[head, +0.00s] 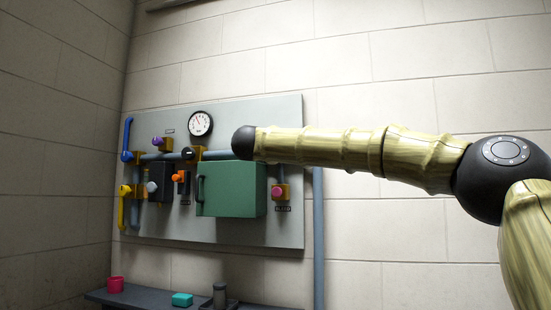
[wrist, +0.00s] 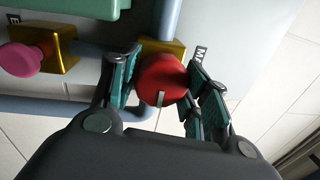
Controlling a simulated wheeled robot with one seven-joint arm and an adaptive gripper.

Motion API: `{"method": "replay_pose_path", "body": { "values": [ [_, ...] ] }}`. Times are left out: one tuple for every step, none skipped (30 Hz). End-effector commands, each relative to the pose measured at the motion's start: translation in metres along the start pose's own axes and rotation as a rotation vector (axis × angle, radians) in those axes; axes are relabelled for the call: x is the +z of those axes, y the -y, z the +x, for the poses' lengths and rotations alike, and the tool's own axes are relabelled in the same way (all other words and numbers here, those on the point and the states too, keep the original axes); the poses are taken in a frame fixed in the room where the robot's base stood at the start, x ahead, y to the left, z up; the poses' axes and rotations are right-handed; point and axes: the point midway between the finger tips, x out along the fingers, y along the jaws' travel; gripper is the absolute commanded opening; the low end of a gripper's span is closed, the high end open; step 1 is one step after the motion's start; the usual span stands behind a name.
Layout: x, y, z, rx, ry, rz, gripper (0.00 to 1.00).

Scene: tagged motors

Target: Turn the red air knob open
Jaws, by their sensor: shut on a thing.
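The red knob (wrist: 162,80) shows in the wrist view, with a pale mark on its rim facing my gripper's base. It sits on a gold valve block (wrist: 164,48) on a grey pipe. My gripper (wrist: 160,88) has its teal-padded fingers on both sides of the knob, shut on it. In the head view my arm covers the part of the panel where my gripper is, so neither the red knob nor my gripper shows there.
A pink knob (wrist: 24,60) on another gold block is left of my gripper. The grey panel (head: 285,115) also carries a green box (head: 235,190), a gauge (head: 201,123), and blue and yellow levers.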

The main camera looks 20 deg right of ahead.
Motion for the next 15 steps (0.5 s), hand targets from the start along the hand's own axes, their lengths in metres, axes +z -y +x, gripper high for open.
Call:
{"method": "replay_pose_path", "body": {
  "values": [
    [-0.0001, -0.0071, 0.0001, 0.005, -0.004, 0.015, 0.23],
    [-0.0002, -0.0071, 0.0003, 0.006, -0.005, 0.024, 0.23],
    [-0.0002, -0.0071, 0.0004, 0.006, -0.006, 0.035, 0.23],
    [-0.0002, -0.0071, 0.0004, 0.006, -0.007, 0.042, 0.23],
    [-0.0001, -0.0072, 0.0005, 0.006, -0.008, 0.048, 0.23],
    [-0.0001, -0.0072, 0.0005, 0.006, -0.008, 0.056, 0.23],
    [-0.0001, -0.0072, 0.0006, 0.007, -0.009, 0.060, 0.23],
    [0.0000, -0.0072, 0.0006, 0.007, -0.009, 0.063, 0.23],
    [0.0000, -0.0073, 0.0007, 0.007, -0.010, 0.066, 0.23],
    [0.0000, -0.0073, 0.0007, 0.007, -0.010, 0.068, 0.23],
    [0.0001, -0.0073, 0.0007, 0.007, -0.010, 0.069, 0.23],
    [0.0001, -0.0073, 0.0008, 0.007, -0.010, 0.070, 0.23],
    [0.0001, -0.0073, 0.0008, 0.007, -0.010, 0.070, 0.23],
    [0.0001, -0.0073, 0.0009, 0.007, -0.010, 0.071, 0.23],
    [0.0001, -0.0074, 0.0009, 0.007, -0.010, 0.070, 0.23]
  ]
}}
